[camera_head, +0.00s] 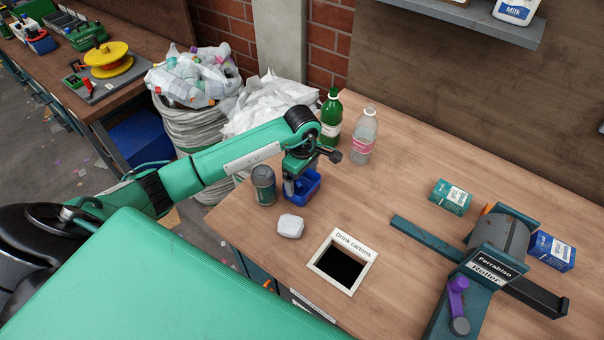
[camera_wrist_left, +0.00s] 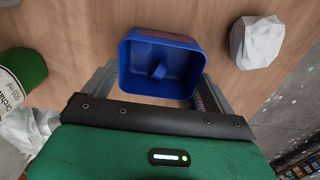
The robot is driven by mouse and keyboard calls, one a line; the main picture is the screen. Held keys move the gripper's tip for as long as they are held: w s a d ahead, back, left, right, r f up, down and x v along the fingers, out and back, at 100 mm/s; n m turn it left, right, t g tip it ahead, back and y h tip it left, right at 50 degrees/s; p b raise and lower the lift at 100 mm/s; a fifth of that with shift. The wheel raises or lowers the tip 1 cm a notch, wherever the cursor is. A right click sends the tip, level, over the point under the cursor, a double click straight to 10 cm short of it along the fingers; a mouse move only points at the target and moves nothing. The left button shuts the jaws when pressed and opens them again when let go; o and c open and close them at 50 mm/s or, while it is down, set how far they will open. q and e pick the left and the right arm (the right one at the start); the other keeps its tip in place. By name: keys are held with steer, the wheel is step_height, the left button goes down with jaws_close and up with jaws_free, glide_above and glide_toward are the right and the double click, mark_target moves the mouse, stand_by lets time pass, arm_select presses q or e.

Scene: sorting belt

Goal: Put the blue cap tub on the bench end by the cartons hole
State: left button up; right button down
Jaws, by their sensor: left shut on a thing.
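The blue cap tub (camera_head: 309,184) is at the left part of the bench, between the bottles and the white-framed cartons hole (camera_head: 368,250), labelled "Drink cartons". My left gripper (camera_head: 296,186) reaches down to it from above. In the left wrist view the tub (camera_wrist_left: 184,66) sits between the two fingers of my left gripper (camera_wrist_left: 158,85), which is shut on it. The tub is open-topped with a small blue piece inside. Whether its base touches the bench is not clear. My right gripper is not in view.
A dark can (camera_head: 263,186) and a white crumpled lump (camera_head: 290,226) are close to the tub. A green bottle (camera_head: 331,120) and a clear bottle (camera_head: 363,138) stand behind.

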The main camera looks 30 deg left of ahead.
arm_select(q)
steer(key=o, duration=0.7)
steer(key=shift+f, duration=0.15)
steer(key=shift+o, duration=1.1)
steer(key=shift+r, duration=0.35)
step_height(320, 180, up, 12)
steer(key=b, duration=0.3)
steer(key=shift+f+b, duration=0.15)
steer(key=shift+b, duration=0.2)
steer(key=shift+s+f, duration=0.1)
